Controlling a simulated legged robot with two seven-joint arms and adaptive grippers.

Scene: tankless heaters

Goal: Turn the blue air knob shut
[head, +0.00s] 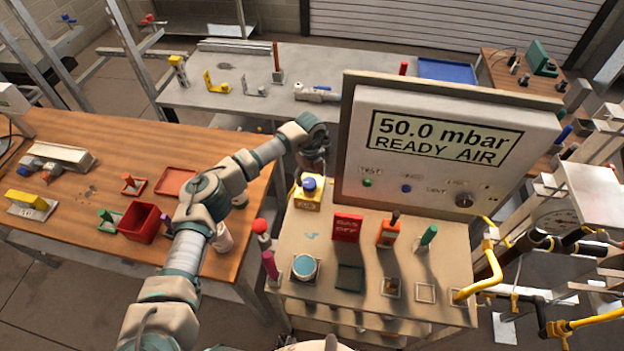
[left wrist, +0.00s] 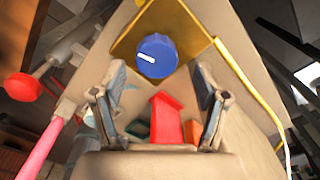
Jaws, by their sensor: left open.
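The blue air knob (head: 309,184) sits on top of a yellow block (head: 306,200) at the back left of the beige bench. In the left wrist view the round blue knob (left wrist: 156,62) carries a short white mark, tilted slightly from level, on a yellow plate (left wrist: 190,38). My left gripper (head: 314,168) is above and just behind the knob in the head view, pointing down. In the left wrist view its two fingers (left wrist: 157,75) are spread wide, with the knob ahead between the tips and nothing held. Contact with the knob is not visible. My right gripper is not in view.
A panel reading "50.0 mbar READY AIR" (head: 446,137) rises right of the knob. A red GAS OFF block (head: 346,228), an orange block (head: 388,233) and a green handle (head: 428,236) stand on the bench. Red-topped (head: 261,229) and pink (head: 270,264) handles stand along its left edge.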

